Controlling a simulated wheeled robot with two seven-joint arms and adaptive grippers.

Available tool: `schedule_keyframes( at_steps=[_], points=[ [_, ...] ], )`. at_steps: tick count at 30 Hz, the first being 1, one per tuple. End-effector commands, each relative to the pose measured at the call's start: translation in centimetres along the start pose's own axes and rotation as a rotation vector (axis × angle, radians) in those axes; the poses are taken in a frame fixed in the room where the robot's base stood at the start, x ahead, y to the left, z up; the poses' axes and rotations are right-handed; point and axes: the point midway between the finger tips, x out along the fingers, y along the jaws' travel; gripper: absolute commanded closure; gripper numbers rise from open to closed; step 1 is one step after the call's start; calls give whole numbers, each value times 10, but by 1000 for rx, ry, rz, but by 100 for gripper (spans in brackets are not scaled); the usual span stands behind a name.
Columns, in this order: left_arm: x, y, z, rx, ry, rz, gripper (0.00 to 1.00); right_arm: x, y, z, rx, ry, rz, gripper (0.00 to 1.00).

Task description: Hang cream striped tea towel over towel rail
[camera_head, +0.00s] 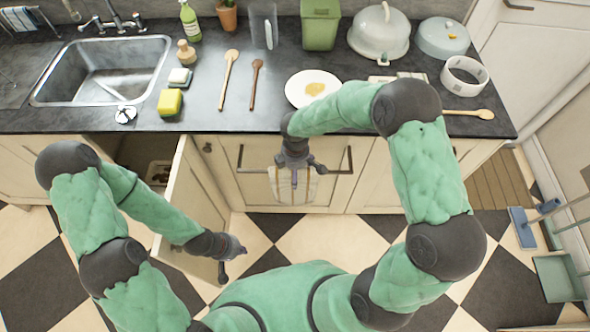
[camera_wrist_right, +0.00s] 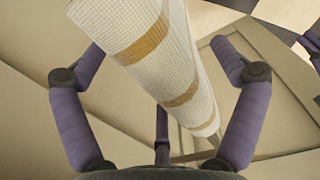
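The cream tea towel (camera_head: 292,188) with ochre stripes hangs down at the middle of the dark towel rail (camera_head: 335,172) on the cupboard front. My right gripper (camera_head: 296,164) is above it and hides its upper edge, so I cannot tell fully how it lies over the bar. In the right wrist view, the towel (camera_wrist_right: 165,60) passes between the widely spread purple fingers of my right gripper (camera_wrist_right: 160,65), with no clear grip on it. My left gripper (camera_head: 232,258) is low at the left, away from the towel; its finger opening is unclear.
An open cupboard door (camera_head: 193,200) stands out beside my left arm. The dark counter (camera_head: 245,115) holds a sink (camera_head: 105,72), wooden spoons, sponges and a plate with an egg (camera_head: 305,90). A dustpan (camera_head: 558,278) is at the right.

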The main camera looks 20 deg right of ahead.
Motion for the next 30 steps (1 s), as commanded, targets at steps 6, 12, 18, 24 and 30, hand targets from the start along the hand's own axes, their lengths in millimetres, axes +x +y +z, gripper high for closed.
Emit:
schedule_keyframes(
  at_steps=[6, 12, 18, 24, 30],
  points=[
    [0, 0, 0, 0, 0, 0, 100, 0, 0, 0, 0, 0, 0, 5],
    [0, 0, 0, 0, 0, 0, 100, -16, 1, 0, 1, 0, 3, 5],
    [0, 0, 0, 0, 0, 0, 100, -55, 1, 0, 1, 1, 5, 5],
    [0, 0, 0, 0, 0, 0, 100, -92, 1, 0, 1, 2, 3, 5],
    [0, 0, 0, 0, 0, 0, 100, -114, 0, 0, 0, 1, 1, 5]
  ],
)
